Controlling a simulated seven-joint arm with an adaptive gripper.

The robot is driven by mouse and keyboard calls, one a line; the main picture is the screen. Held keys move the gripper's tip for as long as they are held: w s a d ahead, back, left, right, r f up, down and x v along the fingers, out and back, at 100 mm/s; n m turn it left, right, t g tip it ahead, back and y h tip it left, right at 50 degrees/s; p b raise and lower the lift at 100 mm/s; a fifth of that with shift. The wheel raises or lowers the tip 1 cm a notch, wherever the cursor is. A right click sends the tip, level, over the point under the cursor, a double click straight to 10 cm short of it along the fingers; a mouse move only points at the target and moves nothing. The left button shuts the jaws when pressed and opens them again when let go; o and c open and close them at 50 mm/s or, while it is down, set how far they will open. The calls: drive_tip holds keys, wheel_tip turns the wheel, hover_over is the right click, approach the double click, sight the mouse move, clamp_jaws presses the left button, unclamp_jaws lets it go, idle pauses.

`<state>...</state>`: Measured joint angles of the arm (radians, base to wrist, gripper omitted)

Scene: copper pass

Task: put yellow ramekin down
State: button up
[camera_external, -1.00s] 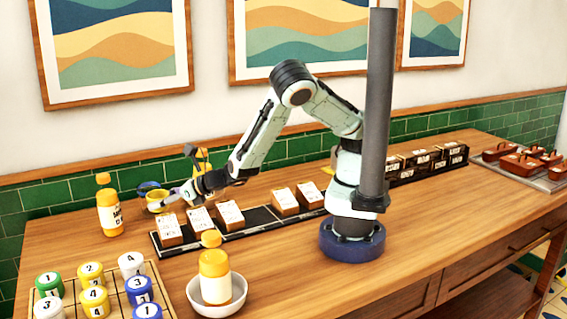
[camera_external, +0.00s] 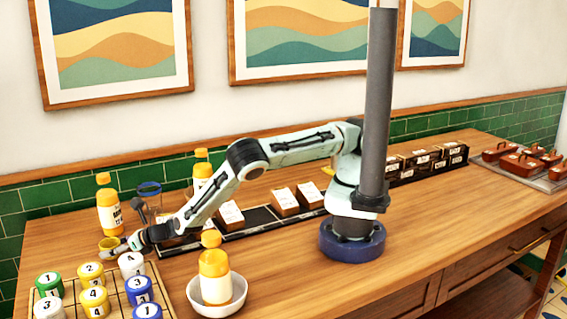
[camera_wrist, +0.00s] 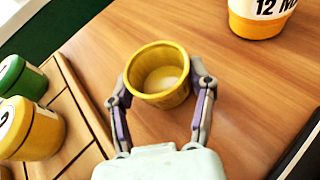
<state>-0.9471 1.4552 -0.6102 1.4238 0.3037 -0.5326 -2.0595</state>
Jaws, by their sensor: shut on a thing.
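In the external view the ramekin (camera_external: 109,243) is small at the tip of my gripper (camera_external: 118,248), low over the wooden table, just behind the tray of numbered jars. I cannot tell whether its base touches the wood.
The wooden tray (camera_wrist: 84,101) with numbered jars lies close on the left in the wrist view. A yellow-capped bottle (camera_external: 110,210) stands behind the ramekin, its base (camera_wrist: 258,18) at upper right.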

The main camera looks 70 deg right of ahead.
drive_tip(key=shift+f, duration=0.25)
drive_tip(key=shift+f, duration=0.15)
drive_tip(key=o, duration=1.2)
drive_tip(key=shift+r, duration=0.2)
drive_tip(key=v, duration=1.2)
